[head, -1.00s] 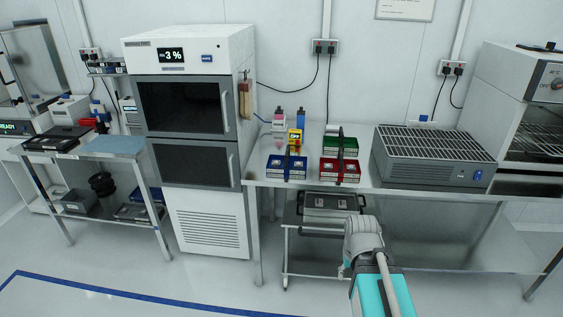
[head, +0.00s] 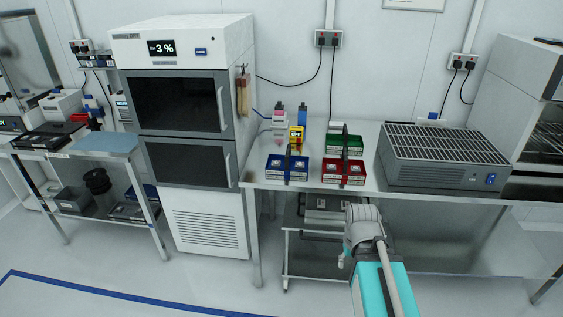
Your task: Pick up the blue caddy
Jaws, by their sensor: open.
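The blue caddy (head: 287,169) sits on the metal bench, near its front edge and left end. It is a low open tray with a dark upright handle plate and small pale items in it. My arm (head: 366,235) reaches in from the bottom, in front of the bench and to the right of the blue caddy. My gripper's fingers cannot be made out. Nothing hides the blue caddy.
A red caddy (head: 343,172) stands right of the blue one, with a green caddy (head: 347,147) behind it. A yellow device (head: 296,138) and bottles stand behind the blue caddy. A grilled grey unit (head: 440,172) is farther right. A tall cabinet (head: 184,105) stands left.

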